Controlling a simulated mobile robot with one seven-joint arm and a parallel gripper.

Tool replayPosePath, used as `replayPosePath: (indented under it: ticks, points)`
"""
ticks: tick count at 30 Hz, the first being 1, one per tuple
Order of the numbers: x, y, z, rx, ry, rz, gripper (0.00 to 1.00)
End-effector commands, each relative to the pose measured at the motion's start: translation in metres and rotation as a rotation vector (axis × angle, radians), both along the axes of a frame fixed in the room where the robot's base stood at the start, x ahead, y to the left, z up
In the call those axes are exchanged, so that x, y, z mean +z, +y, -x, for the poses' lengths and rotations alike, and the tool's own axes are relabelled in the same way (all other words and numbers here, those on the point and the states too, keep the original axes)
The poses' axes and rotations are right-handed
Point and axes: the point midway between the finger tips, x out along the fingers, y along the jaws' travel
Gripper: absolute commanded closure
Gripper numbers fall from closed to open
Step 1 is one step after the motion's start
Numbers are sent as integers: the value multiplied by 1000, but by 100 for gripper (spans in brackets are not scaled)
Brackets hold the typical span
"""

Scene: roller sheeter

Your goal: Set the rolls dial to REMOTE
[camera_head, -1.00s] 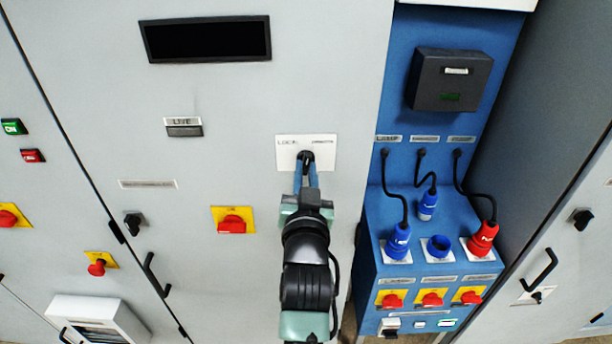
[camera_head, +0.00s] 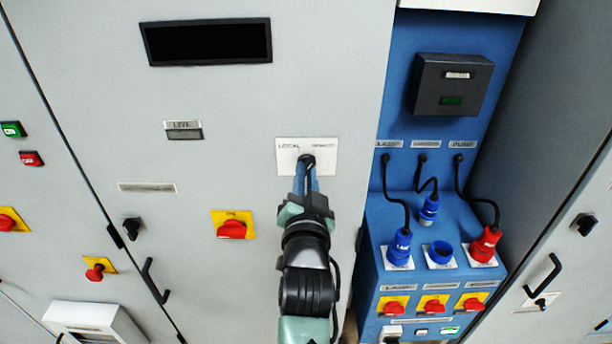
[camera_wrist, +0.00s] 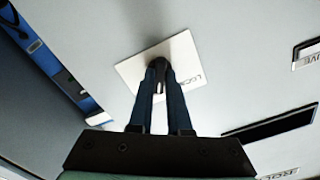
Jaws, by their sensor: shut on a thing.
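The rolls dial is a small black knob (camera_head: 306,158) on a white plate (camera_head: 326,170) on the grey cabinet front. The plate reads LOCAL at its left, and the small print at its right looks like REMOTE. My gripper (camera_head: 306,167) reaches up from below, its two blue fingers shut on the knob. In the wrist view the fingers (camera_wrist: 160,80) close on either side of the black knob (camera_wrist: 159,63) at the plate (camera_wrist: 182,48). The fingers hide much of the knob, so I cannot tell which label it points to.
A red switch on a yellow plate (camera_head: 232,225) sits left of my arm. A LIVE indicator (camera_head: 184,130) and a dark display (camera_head: 207,42) are above left. A blue socket box (camera_head: 373,240) with hanging plugs and cables juts out at right.

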Motion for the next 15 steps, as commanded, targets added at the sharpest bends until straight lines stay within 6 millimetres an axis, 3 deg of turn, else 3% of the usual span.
replayPosePath:
  ticks: [4,5,9,15]
  points:
    - [0,0,0,1,1,-4,100]
    - [0,0,0,1,1,-3,80]
    - [0,0,0,1,1,-2,55]
    - [0,0,0,0,0,-1,54]
